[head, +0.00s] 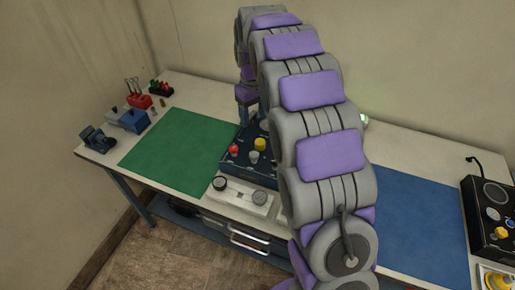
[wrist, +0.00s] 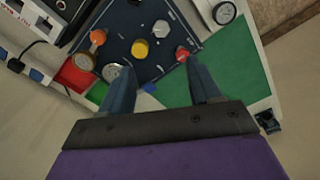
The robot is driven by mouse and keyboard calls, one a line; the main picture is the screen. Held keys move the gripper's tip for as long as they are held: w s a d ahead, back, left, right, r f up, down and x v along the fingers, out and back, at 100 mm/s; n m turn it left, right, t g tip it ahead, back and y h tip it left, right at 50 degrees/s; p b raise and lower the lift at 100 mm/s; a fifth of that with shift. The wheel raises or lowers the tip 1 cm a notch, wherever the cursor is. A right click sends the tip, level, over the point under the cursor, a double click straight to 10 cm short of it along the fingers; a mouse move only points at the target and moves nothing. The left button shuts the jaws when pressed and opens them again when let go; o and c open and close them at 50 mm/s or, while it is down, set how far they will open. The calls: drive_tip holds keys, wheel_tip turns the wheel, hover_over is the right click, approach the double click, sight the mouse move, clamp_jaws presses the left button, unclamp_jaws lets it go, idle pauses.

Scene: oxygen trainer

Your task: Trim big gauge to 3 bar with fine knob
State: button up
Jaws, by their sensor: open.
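The dark blue trainer panel (head: 232,160) stands mid-bench, partly hidden by my arm. It carries a red knob (head: 234,149), a yellow knob (head: 260,144) and a grey knob (head: 254,157). The wrist view shows the red knob (wrist: 182,55), yellow knob (wrist: 140,48), grey knob (wrist: 161,28) and an orange knob (wrist: 98,37). I cannot tell which knob is the fine one, or read any gauge. My gripper (wrist: 161,78) is open and empty above the panel, its fingers apart from the knobs.
A green mat (head: 175,142) lies left and a blue mat (head: 415,190) right. Another dark panel (head: 490,220) stands far right. Small tools (head: 135,100) sit at the back left.

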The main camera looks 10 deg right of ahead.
sight(254, 153)
wheel_tip(254, 153, down, 17)
drive_tip(key=b, duration=0.3)
drive_tip(key=shift+s+a+b, duration=0.1)
drive_tip(key=shift+a+b, duration=0.05)
drive_tip(key=shift+b, duration=0.15)
drive_tip(key=shift+c, duration=0.3)
drive_tip(key=c, duration=1)
drive_tip(key=shift+m+p, duration=0.4)
drive_tip(key=shift+p, duration=0.1)
drive_tip(key=m+p, duration=0.3)
drive_tip(key=shift+r+m+p, duration=0.15)
drive_tip(key=shift+m+p, duration=1.55)
drive_tip(key=shift+m, duration=0.8)
